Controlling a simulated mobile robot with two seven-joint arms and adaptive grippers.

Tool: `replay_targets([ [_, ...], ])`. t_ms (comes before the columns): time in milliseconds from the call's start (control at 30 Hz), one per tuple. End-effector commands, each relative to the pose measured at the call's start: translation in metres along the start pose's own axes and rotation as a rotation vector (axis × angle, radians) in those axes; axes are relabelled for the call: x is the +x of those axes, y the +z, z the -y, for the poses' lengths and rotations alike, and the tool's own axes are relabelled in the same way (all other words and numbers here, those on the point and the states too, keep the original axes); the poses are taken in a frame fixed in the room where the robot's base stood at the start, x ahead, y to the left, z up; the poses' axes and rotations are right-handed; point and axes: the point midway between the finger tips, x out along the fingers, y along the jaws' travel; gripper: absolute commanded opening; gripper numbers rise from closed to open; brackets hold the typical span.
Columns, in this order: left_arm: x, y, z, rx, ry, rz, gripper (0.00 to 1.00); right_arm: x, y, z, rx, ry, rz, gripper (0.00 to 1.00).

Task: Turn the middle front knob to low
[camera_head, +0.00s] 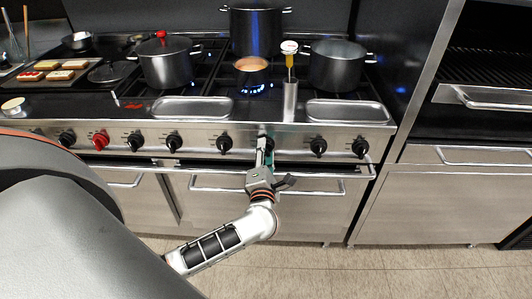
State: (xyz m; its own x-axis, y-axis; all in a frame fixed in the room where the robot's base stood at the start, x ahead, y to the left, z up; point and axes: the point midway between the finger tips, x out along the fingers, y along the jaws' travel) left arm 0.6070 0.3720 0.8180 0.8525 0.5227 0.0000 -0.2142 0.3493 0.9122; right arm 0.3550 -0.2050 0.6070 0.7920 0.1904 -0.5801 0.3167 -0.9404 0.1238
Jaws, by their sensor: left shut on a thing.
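A row of mostly black control knobs runs along the steel front panel (195,145) of the range. The middle front knob (266,139) is partly hidden behind my left gripper (265,150), so I cannot make out where its pointer stands. My left gripper reaches up from below and is shut on this knob. Blue flames (257,88) burn on the middle front burner, below a small pan with orange contents (252,64). My right gripper is not in view.
A red knob (101,140) and black knobs (224,143) (319,146) sit along the panel. A long handle rail (330,168) runs below. Pots (167,66) (337,68) and steel trays (192,107) (347,112) stand above. The floor (420,270) is clear.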

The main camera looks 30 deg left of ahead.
Motion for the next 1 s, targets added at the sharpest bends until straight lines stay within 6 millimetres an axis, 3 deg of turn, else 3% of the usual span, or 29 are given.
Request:
replay_targets([
  [400, 0.0001, -0.0004, 0.0006, -0.173, -0.001, -0.001, 0.13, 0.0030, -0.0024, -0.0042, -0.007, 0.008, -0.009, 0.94],
  [867, 0.0002, 0.0000, -0.0001, -0.189, 0.000, 0.000, 0.13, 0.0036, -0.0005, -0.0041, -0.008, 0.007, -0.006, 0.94],
  [900, 0.0002, 0.0000, -0.0001, -0.189, 0.000, 0.000, 0.37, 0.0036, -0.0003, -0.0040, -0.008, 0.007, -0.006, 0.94],
  [967, 0.0002, 0.0000, -0.0001, -0.189, 0.000, 0.000, 0.52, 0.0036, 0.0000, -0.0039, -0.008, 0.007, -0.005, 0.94],
  [1000, 0.0002, 0.0000, -0.0002, -0.189, 0.000, 0.000, 0.52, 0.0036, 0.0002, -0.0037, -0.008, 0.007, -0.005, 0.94],
])
